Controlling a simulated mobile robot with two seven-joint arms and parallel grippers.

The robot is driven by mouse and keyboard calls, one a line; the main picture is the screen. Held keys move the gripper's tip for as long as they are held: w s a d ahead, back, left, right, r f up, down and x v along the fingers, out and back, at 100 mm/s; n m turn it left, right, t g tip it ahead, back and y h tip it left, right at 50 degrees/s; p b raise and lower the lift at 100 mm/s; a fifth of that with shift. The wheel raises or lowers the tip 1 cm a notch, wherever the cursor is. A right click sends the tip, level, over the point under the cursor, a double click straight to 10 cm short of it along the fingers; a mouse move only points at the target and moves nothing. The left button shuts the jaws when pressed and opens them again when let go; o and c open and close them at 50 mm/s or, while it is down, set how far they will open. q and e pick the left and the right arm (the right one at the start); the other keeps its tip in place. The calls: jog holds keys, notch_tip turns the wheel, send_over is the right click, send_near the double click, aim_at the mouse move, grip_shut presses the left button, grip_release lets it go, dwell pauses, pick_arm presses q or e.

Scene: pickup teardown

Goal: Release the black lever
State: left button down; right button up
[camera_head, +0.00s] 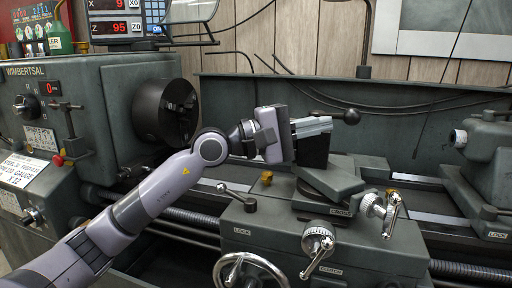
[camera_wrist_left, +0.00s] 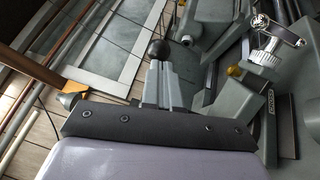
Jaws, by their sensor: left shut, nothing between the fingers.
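In the left wrist view the black knob (camera_wrist_left: 158,49) is just beyond the fingertips. My left gripper (camera_head: 326,124) is shut, its pale grey fingers pointing right toward the knob. The shut fingers (camera_wrist_left: 162,78) show in the left wrist view with nothing visible between them. I cannot tell whether the fingertips touch the knob. The lever's base is partly hidden by the gripper and tool post (camera_head: 330,178). My right gripper is not in view.
The chuck (camera_head: 165,110) and headstock are on the left. The tailstock (camera_head: 485,155) is on the right. The carriage has a handwheel (camera_head: 243,272), a chrome dial (camera_head: 318,238) and a small crank lever (camera_head: 238,197) below my arm.

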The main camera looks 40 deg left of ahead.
pick_arm(q)
jog(key=s+a+f+b, duration=0.1)
jog(key=s+a+b, duration=0.2)
jog(key=s, duration=0.7)
jog(key=shift+s+a+f+b, duration=0.15)
jog(key=shift+a+f+b, duration=0.2)
jog(key=shift+b, duration=0.45)
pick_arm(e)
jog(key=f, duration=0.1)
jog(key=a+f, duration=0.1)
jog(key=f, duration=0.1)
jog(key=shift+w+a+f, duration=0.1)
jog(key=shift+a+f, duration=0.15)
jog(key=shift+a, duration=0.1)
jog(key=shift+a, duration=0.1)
pick_arm(q)
jog(key=shift+a, duration=0.1)
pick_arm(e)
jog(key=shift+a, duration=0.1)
